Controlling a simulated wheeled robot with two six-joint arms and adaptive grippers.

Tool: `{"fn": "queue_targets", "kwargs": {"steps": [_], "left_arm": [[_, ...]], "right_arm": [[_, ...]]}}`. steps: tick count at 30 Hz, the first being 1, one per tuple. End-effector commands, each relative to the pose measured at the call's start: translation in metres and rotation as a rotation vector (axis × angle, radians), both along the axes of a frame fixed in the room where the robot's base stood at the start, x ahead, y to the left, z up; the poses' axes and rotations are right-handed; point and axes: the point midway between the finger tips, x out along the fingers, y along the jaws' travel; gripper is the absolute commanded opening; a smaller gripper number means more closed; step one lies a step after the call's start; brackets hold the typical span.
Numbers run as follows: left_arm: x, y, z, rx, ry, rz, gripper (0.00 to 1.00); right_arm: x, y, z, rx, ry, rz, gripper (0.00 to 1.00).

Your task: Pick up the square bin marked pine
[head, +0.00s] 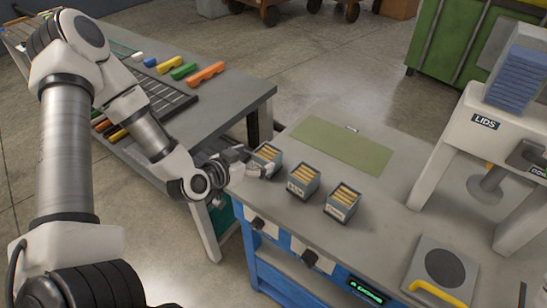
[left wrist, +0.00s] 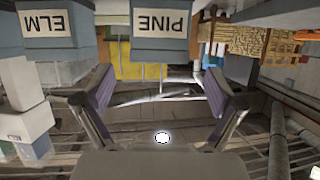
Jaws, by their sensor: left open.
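Three small square blue-grey bins with wooden pieces in them stand in a row on the grey bench. The wrist view shows a bin labelled PINE (left wrist: 160,45), centred just beyond my fingers, with a bin labelled ELM (left wrist: 45,46) to its left. In the head view the pine bin (head: 268,153) appears to be the leftmost one, its label hidden by my gripper. The middle bin (head: 303,181) appears to be elm. My left gripper (head: 262,168) is open at the pine bin's front; it also shows in the wrist view (left wrist: 158,88). I cannot tell whether it touches.
The third bin (head: 342,202) stands at the right of the row. A green mat (head: 340,142) lies clear behind the bins. A white stand marked LIDS (head: 485,122) and a grey pad with a yellow handle (head: 440,275) are at the right. Another table (head: 235,88) holds coloured pieces.

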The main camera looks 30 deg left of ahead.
Motion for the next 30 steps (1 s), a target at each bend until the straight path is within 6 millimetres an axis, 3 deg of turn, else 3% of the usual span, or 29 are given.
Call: {"fn": "queue_targets", "kwargs": {"steps": [10,17,18,24,30], "left_arm": [[0.043,-0.009,-0.018,0.004,0.001,-0.003,0.94],[0.048,-0.010,-0.019,-0.002,0.002,0.001,0.94],[0.048,-0.010,-0.019,-0.002,0.002,0.001,0.90],[0.047,-0.010,-0.019,-0.002,0.002,0.001,0.24],[0.047,-0.010,-0.019,-0.002,0.002,0.001,0.24]], "right_arm": [[0.001,0.000,0.000,0.000,-0.002,0.000,0.40],[0.001,0.000,0.000,0.000,-0.002,0.000,0.40],[0.001,0.000,0.000,0.000,-0.002,0.000,0.40],[0.001,0.000,0.000,0.000,-0.002,0.000,0.40],[0.001,0.000,0.000,0.000,-0.002,0.000,0.40]]}}
